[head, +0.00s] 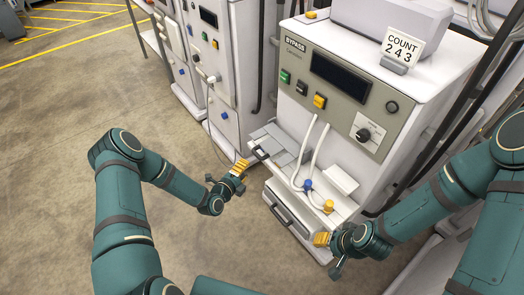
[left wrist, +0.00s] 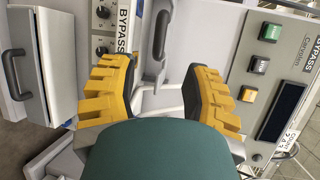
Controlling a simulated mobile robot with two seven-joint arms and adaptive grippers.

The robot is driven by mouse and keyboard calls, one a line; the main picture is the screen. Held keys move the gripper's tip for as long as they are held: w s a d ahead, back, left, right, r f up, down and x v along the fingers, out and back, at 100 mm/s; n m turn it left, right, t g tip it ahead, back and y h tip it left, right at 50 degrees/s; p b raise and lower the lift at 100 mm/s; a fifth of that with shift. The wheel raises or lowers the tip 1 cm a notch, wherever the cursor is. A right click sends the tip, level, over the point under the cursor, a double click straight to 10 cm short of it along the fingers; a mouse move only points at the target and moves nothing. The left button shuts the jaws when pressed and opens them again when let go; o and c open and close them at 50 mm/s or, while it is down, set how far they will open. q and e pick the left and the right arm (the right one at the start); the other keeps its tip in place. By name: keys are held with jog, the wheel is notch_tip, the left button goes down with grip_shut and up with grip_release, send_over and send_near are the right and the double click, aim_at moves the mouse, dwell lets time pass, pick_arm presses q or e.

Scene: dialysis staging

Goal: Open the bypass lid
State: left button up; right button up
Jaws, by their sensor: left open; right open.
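The front machine (head: 345,115) carries a BYPASS label (head: 295,44) on its upper panel. A light grey flap-like panel (head: 284,138), which looks like the lid, lies about flat on its front ledge. A dark handle (head: 258,153) is at the flap's left edge. My left gripper (head: 240,167) is open and empty, just left of and below that handle, apart from it. In the left wrist view, a dark handle (left wrist: 160,36) shows beyond the gap between the yellow fingers (left wrist: 164,88). My right gripper (head: 321,239) is open and empty at the machine's lower front.
White tubes with a blue connector (head: 308,185) and a yellow connector (head: 328,206) hang over the ledge, right of the flap. A drawer handle (head: 283,214) is below. A COUNT sign (head: 400,46) stands on top. Another machine (head: 232,70) stands at left. Floor at left is clear.

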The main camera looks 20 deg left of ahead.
pick_arm(q)
jog(key=b, duration=0.1)
send_near(272, 146)
jog(key=w+f, duration=0.1)
jog(key=w+a+f, duration=0.1)
jog(key=w, duration=0.1)
jog(key=w+f, duration=0.1)
jog(key=w, duration=0.1)
jog(key=shift+w+a, duration=0.25)
jog(key=shift+a, duration=0.1)
jog(key=c, duration=0.8)
jog(key=shift+s, duration=0.1)
grip_shut()
jog(key=shift+f, duration=0.1)
